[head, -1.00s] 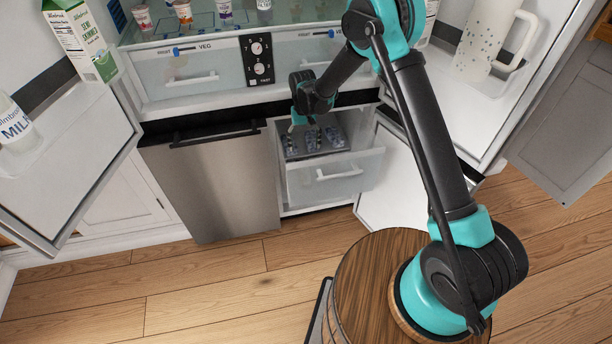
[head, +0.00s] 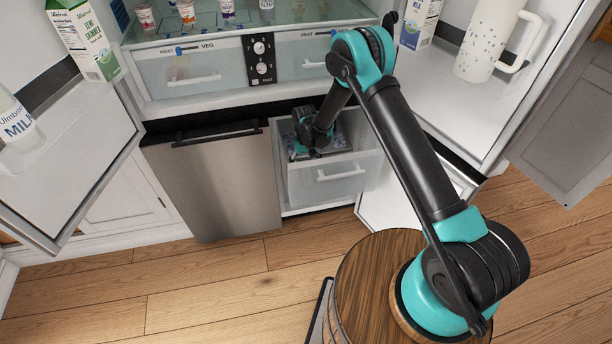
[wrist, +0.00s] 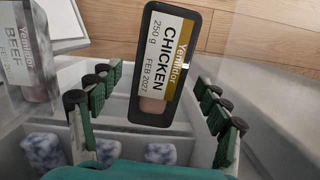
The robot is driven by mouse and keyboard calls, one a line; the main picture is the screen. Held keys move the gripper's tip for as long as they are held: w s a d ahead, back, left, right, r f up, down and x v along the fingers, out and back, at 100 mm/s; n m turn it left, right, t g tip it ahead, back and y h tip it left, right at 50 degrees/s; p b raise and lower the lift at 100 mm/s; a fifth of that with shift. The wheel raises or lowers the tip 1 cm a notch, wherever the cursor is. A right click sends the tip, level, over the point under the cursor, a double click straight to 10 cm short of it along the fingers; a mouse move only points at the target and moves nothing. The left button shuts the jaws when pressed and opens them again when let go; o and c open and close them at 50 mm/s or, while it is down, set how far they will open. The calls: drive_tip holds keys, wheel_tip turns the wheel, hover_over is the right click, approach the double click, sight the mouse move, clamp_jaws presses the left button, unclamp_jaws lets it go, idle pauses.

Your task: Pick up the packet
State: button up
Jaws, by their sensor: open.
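A black packet with a white and yellow label reading CHICKEN 250 g (wrist: 165,65) is in the middle of the wrist view. My gripper (wrist: 155,108) is open, with one green-padded finger row on each side of the packet. The pads appear apart from the packet, and its near end reaches between them. In the head view my gripper (head: 308,150) is down inside the open lower drawer (head: 335,178). The packet cannot be made out there, behind my arm.
A packet labelled BEEF (wrist: 28,50) lies at the left in the wrist view. Several blue-and-white mottled pieces (wrist: 160,153) lie below. Drawer walls stand close on both sides. A steel-fronted unit (head: 213,185) is left of the drawer; fridge doors stand open on both sides.

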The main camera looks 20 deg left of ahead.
drive_tip(key=shift+s+f, duration=0.15)
drive_tip(key=shift+f, duration=1)
drive_tip(key=c, duration=1.5)
